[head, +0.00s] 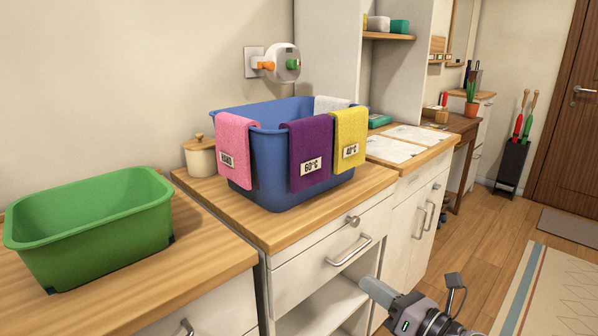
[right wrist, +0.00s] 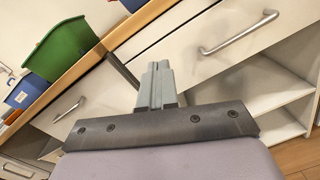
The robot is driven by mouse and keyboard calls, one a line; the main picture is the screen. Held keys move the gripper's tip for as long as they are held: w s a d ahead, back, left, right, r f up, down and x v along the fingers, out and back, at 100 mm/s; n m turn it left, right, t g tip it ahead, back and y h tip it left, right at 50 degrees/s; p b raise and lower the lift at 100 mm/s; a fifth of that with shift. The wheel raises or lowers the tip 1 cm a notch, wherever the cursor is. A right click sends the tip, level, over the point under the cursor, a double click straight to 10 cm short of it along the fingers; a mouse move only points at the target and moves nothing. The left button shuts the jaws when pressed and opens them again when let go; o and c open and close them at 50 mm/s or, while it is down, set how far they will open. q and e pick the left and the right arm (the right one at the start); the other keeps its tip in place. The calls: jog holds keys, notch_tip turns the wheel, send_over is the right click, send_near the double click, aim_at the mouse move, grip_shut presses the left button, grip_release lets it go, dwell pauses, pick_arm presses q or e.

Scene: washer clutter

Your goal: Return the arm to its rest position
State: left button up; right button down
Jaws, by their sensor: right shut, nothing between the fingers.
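My right gripper (head: 372,288) shows at the bottom of the head view, in front of the open shelf of the middle cabinet. Its fingers are closed together with nothing between them. The right wrist view shows the same closed fingers (right wrist: 158,82) in front of the white drawer fronts. The fingers look clear of the cabinet, though the exact gap is hard to judge. My left gripper is not in view.
A blue tub (head: 268,178) with pink, purple, yellow and white towels stands on the middle counter (head: 205,190). A green tub (head: 85,245) stands on the left counter. Drawer handles (head: 350,252) stick out near my right gripper.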

jog(key=s+d+f+n+g+h+p, duration=0.1)
jog(key=s+f+n+h+p, duration=0.3)
jog(key=s+n, duration=0.8)
jog(key=s+d+f+n+g+h+p, duration=0.2)
jog(key=s+f+n, duration=0.6)
jog(key=n, duration=1.5)
jog(key=s+g+h+p, duration=0.1)
jog(key=s+h+p, duration=0.1)
jog(key=s+p, duration=0.1)
jog(key=shift+s+d+f+n+h, duration=0.2)
jog(key=shift+s+n+h, duration=0.15)
jog(key=shift+s, duration=0.3)
